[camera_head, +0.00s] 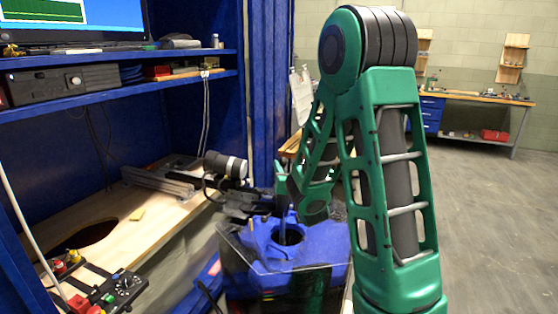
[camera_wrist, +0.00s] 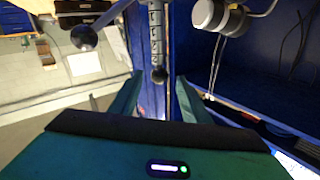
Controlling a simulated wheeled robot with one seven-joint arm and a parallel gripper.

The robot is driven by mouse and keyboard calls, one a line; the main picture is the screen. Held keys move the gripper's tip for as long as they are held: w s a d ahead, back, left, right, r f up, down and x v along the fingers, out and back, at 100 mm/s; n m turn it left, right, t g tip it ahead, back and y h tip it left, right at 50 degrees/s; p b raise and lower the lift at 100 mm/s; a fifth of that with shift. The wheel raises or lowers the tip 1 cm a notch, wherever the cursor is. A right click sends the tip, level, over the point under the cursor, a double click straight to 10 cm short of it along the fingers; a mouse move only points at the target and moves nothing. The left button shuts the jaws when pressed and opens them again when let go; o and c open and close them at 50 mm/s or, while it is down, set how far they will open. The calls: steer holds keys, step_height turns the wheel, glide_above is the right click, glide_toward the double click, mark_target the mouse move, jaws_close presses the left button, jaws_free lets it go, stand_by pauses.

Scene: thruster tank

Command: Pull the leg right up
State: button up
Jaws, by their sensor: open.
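In the wrist view, a grey segmented bar, which looks like the leg (camera_wrist: 156,35), runs down from the top edge and ends in a dark round knob. My gripper (camera_wrist: 157,92) is open, its two green fingers apart on either side of the line of the bar. The knob shows in the gap between them; I cannot tell how deep it is or whether anything touches. In the head view, the blue tank (camera_head: 318,248) has a round dark opening on top, with a thin upright rod at it.
A black and white cylinder (camera_head: 225,166) on a dark mount stands beside the tank. A clear sheet (camera_head: 258,263) lies at the tank's front. The wooden bench (camera_head: 165,222) with a round hole and a control box (camera_head: 122,288) is left. Open floor lies right.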

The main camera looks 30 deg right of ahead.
steer(key=x, duration=0.8)
steer(key=shift+w+d, duration=0.15)
steer(key=shift+w, duration=0.15)
jaws_close()
steer(key=shift+r, duration=0.1)
